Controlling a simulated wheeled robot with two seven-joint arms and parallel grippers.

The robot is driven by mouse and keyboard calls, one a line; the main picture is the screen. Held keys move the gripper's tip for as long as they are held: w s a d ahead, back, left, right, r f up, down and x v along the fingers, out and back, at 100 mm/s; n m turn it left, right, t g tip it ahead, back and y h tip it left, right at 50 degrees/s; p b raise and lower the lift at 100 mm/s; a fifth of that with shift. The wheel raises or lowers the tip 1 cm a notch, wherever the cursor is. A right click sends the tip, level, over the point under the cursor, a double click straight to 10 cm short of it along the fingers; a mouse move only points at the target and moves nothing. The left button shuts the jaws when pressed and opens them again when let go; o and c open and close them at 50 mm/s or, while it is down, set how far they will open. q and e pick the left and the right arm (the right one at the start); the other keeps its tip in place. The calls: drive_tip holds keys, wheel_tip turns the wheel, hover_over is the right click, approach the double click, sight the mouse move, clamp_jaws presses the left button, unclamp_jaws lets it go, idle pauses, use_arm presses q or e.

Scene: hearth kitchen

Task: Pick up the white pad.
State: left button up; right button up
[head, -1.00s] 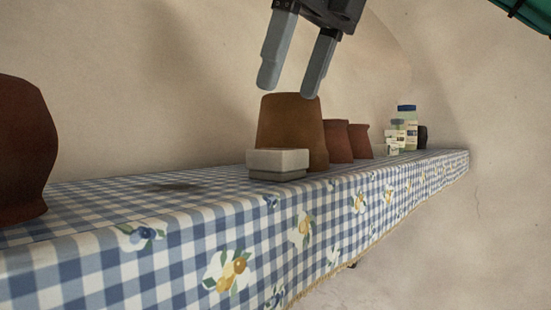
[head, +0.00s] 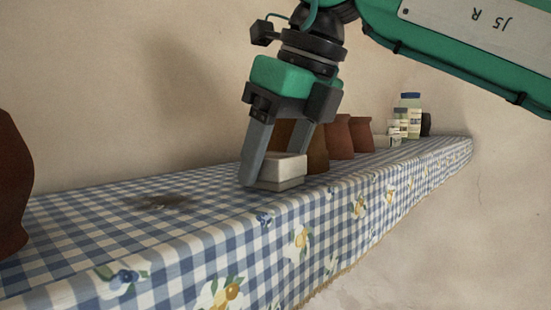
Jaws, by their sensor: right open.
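The white pad (head: 284,169) is a small pale block lying on the blue-and-white checked cloth of the shelf (head: 110,215), close to its front edge. My right gripper (head: 270,168) has come down over it with its fingers apart. One grey finger is at the pad's left side, with its tip close to the cloth. The other finger passes behind the pad, and its tip is hidden. I cannot tell whether either finger touches the pad. My left gripper is not in view.
A brown clay pot (head: 318,150) stands right behind the pad, partly hidden by the gripper. Smaller pots (head: 339,137) and several bottles (head: 410,115) stand farther along. A dark red pot (head: 12,190) is at the left edge.

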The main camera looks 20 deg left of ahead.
sight(274, 154)
drive_tip(key=shift+s, duration=0.15)
drive_tip(key=shift+c, duration=1.3)
drive_tip(key=c, duration=0.5)
drive_tip(key=shift+c, duration=0.6)
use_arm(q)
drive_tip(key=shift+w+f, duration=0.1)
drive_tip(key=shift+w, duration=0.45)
use_arm(e)
drive_tip(key=shift+r, duration=0.1)
drive_tip(key=shift+r+b, duration=0.35)
drive_tip(key=shift+r, duration=0.15)
wheel_tip(274, 154, up, 8)
drive_tip(key=shift+a+f+b, duration=0.1)
drive_tip(key=shift+f+b, duration=0.1)
drive_tip(key=shift+b, duration=0.45)
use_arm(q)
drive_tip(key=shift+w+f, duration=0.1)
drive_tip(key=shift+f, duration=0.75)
use_arm(e)
drive_tip(key=shift+r, duration=0.6)
